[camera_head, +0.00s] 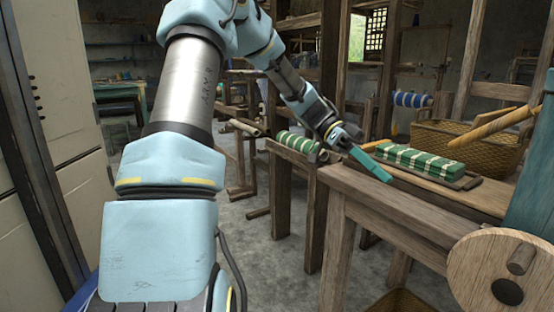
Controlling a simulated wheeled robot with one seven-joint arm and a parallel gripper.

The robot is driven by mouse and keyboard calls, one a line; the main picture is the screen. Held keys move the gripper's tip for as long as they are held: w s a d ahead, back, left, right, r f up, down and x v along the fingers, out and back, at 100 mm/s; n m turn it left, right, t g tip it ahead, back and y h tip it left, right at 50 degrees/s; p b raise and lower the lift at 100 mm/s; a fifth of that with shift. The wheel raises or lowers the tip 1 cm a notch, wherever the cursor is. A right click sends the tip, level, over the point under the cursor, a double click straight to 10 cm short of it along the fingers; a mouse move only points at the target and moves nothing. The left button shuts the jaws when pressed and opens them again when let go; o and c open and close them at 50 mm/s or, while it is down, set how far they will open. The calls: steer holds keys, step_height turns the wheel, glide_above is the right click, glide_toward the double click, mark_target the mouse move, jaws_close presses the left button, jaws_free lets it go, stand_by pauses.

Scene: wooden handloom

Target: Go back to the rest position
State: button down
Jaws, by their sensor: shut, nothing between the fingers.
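My gripper (371,164) is at the end of my light-blue arm, with shut teal fingers pointing down to the right. It is empty and sits just above or at the left end of the wooden bench top; I cannot tell whether it touches. A green-and-white striped bundle (420,160) lies on a dark board on the bench (400,203), a little right of the fingertips and apart from them. My arm reaches up from the lower left, bends at the top and comes down to the bench.
A wicker basket (440,146) stands behind the bundle. A wooden wheel (503,277) with a peg is at the lower right. A green striped roll (297,142) and loom posts stand near my forearm. A pale cabinet (35,150) is at the left. Concrete floor (265,255) is open between.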

steer(key=a+f+n+t+y, duration=0.4)
steer(key=a+f+n+t, duration=0.2)
steer(key=a+f+n, duration=0.35)
steer(key=s+a+f+n+t+y, duration=0.1)
steer(key=a+n+t+y, duration=0.15)
steer(key=a+n, duration=0.55)
steer(key=s+a+f+n+t+y, duration=0.15)
steer(key=a+n+t, duration=0.35)
steer(key=a, duration=0.5)
step_height(320, 180, up, 20)
steer(key=w+p, duration=0.1)
steer(key=p, duration=2)
steer(key=shift+d+r+n+g+h, duration=0.25)
steer(key=shift+n+g+h, duration=0.1)
steer(key=shift+g, duration=0.1)
